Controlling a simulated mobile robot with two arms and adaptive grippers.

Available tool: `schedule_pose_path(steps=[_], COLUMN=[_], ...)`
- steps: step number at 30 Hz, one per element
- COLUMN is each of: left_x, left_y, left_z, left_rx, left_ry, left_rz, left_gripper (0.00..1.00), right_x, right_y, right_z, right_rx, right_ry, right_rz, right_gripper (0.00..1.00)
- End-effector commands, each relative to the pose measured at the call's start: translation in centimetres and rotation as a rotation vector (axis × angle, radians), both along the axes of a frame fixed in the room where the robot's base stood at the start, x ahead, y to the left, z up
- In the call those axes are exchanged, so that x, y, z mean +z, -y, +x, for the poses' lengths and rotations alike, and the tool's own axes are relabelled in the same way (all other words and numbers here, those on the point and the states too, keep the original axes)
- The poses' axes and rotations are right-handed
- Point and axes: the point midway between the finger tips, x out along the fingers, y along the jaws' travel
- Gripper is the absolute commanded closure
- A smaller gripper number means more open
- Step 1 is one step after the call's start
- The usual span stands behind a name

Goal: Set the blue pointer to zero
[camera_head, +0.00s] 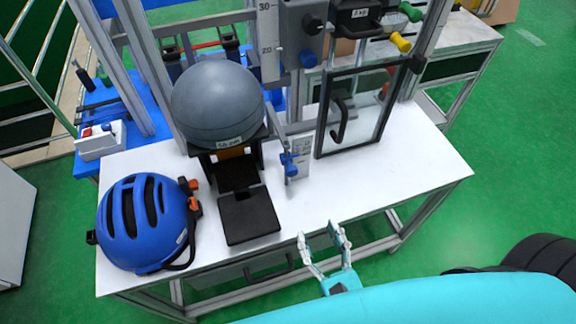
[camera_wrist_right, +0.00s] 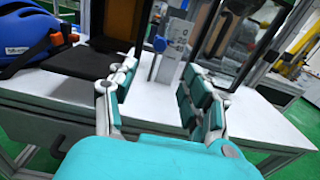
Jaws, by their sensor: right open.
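The blue pointer (camera_head: 289,160) is a small blue piece on a short upright scale post (camera_head: 299,169) standing on the white table, right of the grey ball's stand. In the right wrist view the blue pointer (camera_wrist_right: 160,44) shows ahead, on the grey-white post, between and beyond my fingers. My right gripper (camera_head: 323,240) is open and empty at the table's front edge, in front of the post and apart from it. In the wrist view its two teal-padded fingers (camera_wrist_right: 157,95) are spread wide. My left gripper is not in view.
A blue helmet (camera_head: 146,222) lies at the table's left. A grey ball (camera_head: 217,103) rests on a black stand, with a black plate (camera_head: 248,214) before it. A framed clear door (camera_head: 356,109) with a black handle stands right of the post. The white table (camera_head: 400,160) is clear at right.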

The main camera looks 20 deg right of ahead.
Motion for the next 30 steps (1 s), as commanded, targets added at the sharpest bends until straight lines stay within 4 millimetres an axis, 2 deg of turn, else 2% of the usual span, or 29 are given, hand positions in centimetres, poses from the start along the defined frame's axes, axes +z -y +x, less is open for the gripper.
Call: schedule_pose_path(steps=[5,21,25,30], left_x=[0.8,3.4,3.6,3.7], left_y=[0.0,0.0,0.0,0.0], left_z=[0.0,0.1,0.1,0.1], left_rx=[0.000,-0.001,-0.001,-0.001], left_ry=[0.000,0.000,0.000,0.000], left_rz=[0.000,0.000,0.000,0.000], left_gripper=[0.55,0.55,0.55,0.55], right_x=[0.4,0.2,0.1,0.0], right_y=[0.0,-0.5,-0.6,-0.6], right_z=[2.7,14.1,15.8,16.9], right_rx=[-0.003,0.000,0.002,0.002], right_ry=[0.005,0.002,0.002,0.000], right_rz=[-0.001,-0.005,-0.006,-0.007], right_gripper=[0.50,0.50,0.50,0.50])
